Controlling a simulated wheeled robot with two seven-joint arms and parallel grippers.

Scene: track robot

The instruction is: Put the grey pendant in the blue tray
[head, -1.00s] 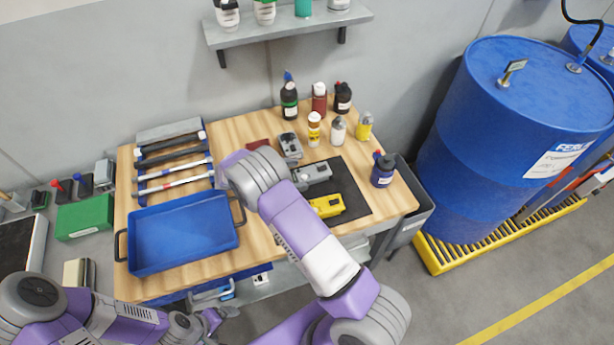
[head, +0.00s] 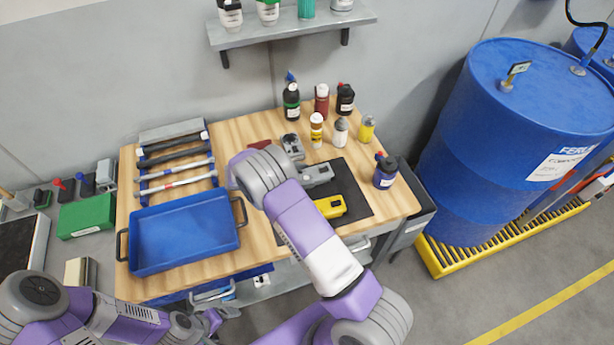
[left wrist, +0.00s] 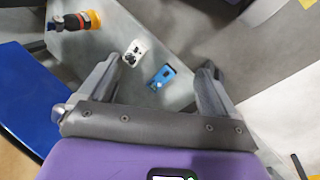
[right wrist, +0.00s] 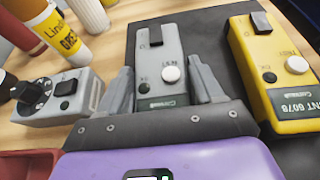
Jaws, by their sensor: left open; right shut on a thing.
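The grey pendant (right wrist: 160,62) has a white round button and a dark switch. It lies on the dark mat, between the fingers of my right gripper (right wrist: 162,84), which is shut on it. The pendant also shows in the head view (head: 318,174), partly behind my right arm, which hides the right gripper there. The blue tray (head: 183,231) has dark side handles, looks empty and sits on the bench's left front. My left gripper (left wrist: 155,75) is open and empty; its arm is low, in front of the bench in the head view.
A yellow pendant (head: 331,206) lies beside the grey one on the mat. A grey box with a knob (head: 292,146) lies behind. Several bottles stand at the back right. Tools in a rack (head: 178,163) lie behind the tray. Bare wood (head: 262,235) lies right of the tray.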

